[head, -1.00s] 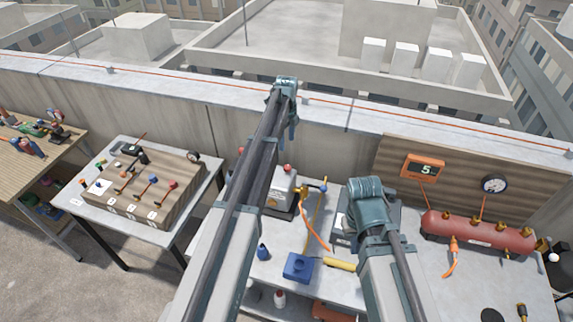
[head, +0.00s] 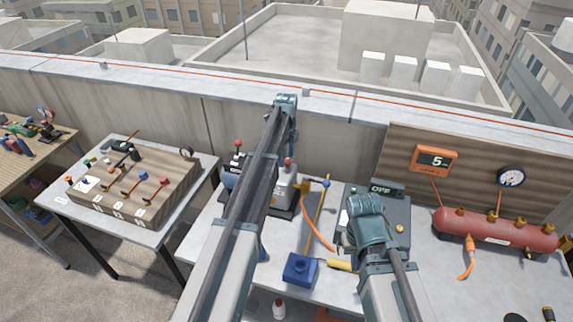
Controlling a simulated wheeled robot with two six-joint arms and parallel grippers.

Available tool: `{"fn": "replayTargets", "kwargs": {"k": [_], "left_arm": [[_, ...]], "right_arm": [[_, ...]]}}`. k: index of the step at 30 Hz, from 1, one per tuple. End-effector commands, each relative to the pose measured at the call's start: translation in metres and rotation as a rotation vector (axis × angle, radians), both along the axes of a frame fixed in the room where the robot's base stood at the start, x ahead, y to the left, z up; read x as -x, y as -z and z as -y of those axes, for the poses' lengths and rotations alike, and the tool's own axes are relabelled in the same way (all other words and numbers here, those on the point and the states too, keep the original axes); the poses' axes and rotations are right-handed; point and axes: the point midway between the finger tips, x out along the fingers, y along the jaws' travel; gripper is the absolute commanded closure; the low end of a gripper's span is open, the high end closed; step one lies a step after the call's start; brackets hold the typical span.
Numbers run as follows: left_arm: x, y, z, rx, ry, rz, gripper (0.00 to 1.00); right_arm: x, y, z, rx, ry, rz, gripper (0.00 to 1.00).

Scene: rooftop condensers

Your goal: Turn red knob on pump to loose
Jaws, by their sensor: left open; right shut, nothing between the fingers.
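The grey pump (head: 283,190) stands on the middle table, partly hidden behind my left arm. A red knob (head: 288,162) shows at its right top, and another red knob (head: 238,143) stands up at its left. I cannot tell which one is the task's knob. My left gripper (head: 287,103) is open, seen from behind, beyond and above the pump near the parapet; it appears to touch neither knob. My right gripper (head: 366,204) is shut and empty, over the grey box to the right of the pump; its fingertips are hard to see.
The grey box (head: 402,236) has a display reading OFF. A blue block (head: 300,269), orange hose (head: 318,231) and yellow cylinder (head: 343,265) lie in front. A red tank (head: 490,231) and gauge (head: 511,177) are at right. A wooden manifold board (head: 165,190) occupies the left table.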

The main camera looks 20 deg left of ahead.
Motion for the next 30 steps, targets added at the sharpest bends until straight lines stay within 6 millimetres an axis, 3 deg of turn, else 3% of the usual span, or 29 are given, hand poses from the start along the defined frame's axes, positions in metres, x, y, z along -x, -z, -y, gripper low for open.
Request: {"fn": "replayTargets", "kwargs": {"k": [2,11,22,30], "left_arm": [[0.0000,0.0072,0.0000,0.000,0.000,0.000,0.31],[0.0000,0.0065,0.0000,0.000,0.000,0.000,0.31],[0.0000,0.0066,0.0000,0.000,0.000,0.000,0.98],[0.0000,0.0066,0.0000,0.000,-0.010,0.000,1.00]], "right_arm": [[0.0000,0.0072,0.0000,0.000,0.000,0.000,1.00],[0.0000,0.0065,-0.0001,0.000,0.000,0.000,1.00],[0.0000,0.0066,0.0000,0.000,0.000,0.000,1.00],[0.0000,0.0066,0.0000,0.000,0.000,0.000,1.00]]}}
